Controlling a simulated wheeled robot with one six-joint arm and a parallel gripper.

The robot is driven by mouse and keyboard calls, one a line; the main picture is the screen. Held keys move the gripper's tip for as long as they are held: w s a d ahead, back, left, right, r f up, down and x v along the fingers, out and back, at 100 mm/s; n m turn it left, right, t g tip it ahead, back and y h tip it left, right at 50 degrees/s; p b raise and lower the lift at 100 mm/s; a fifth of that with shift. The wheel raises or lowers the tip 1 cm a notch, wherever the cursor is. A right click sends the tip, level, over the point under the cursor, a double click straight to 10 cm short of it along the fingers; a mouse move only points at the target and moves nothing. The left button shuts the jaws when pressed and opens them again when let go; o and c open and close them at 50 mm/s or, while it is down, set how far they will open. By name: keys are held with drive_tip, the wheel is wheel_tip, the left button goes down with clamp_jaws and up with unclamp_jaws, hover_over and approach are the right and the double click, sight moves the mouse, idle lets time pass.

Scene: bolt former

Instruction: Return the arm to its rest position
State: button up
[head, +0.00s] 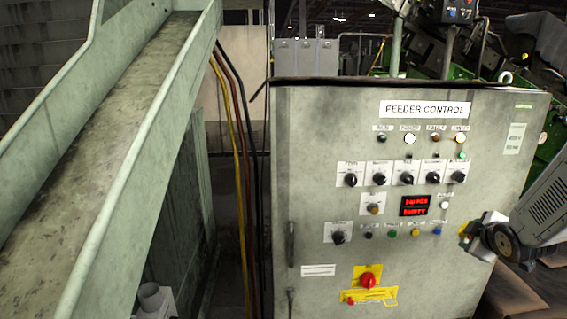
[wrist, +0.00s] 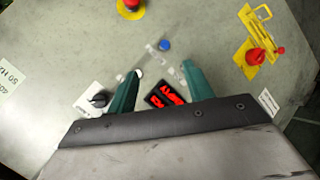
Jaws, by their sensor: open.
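My gripper (wrist: 161,82) shows in the wrist view with its two green fingers spread apart and nothing between them. Behind the fingers is the face of the grey feeder control cabinet (head: 460,275), with a red lit display (wrist: 166,96) and a blue button (wrist: 165,45). I cannot tell whether the fingertips touch the panel. In the head view my arm (head: 545,205) reaches in from the right edge, in front of the cabinet's right side. The fingers are not clear there.
A sloping metal chute (head: 100,120) fills the left. Yellow, red and black cables (head: 240,150) hang between. Green machinery (head: 550,135) stands behind right.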

drive_tip(key=s+a+r+m+g+y, duration=0.1)
drive_tip(key=s+a+r+m+g, duration=0.2)
drive_tip(key=s+a, duration=0.5)
drive_tip(key=s+a+r+m+g+y, duration=0.1)
drive_tip(key=s+a+r+m+g, duration=0.2)
drive_tip(key=s+a, duration=0.5)
drive_tip(key=s+a+r+m+g+y, duration=0.1)
drive_tip(key=s+a+r+m+g, duration=0.2)
drive_tip(key=s+a, duration=0.4)
drive_tip(key=shift+s+a+r+m+g, duration=0.4)
drive_tip(key=shift+s+r, duration=0.65)
drive_tip(key=shift+s, duration=3.65)
